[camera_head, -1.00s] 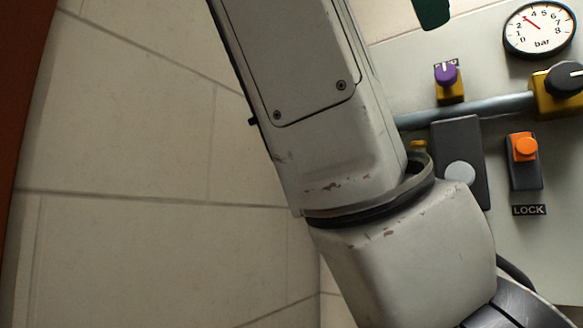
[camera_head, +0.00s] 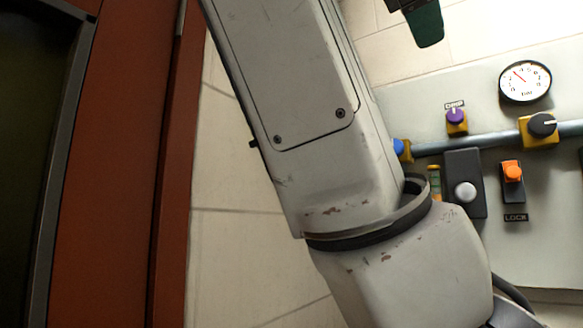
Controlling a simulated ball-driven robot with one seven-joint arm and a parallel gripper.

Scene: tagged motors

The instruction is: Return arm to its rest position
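My pale grey arm (camera_head: 300,110), with scuffed paint, runs from the top of the view down to the lower right. A dark green finger of my gripper (camera_head: 427,24) hangs in at the top edge, below a black part. The rest of my gripper is cut off by the frame. Whether it is open or holds anything cannot be seen. The finger shows against the pale tiles, apart from the wall panel in this view.
A grey panel (camera_head: 470,105) on the right carries a pressure gauge (camera_head: 525,82), a purple knob (camera_head: 456,116), a black knob (camera_head: 542,125), an orange switch (camera_head: 512,171) above a LOCK label, and a pipe (camera_head: 485,137). A red-brown frame (camera_head: 115,170) with a dark pane stands at the left.

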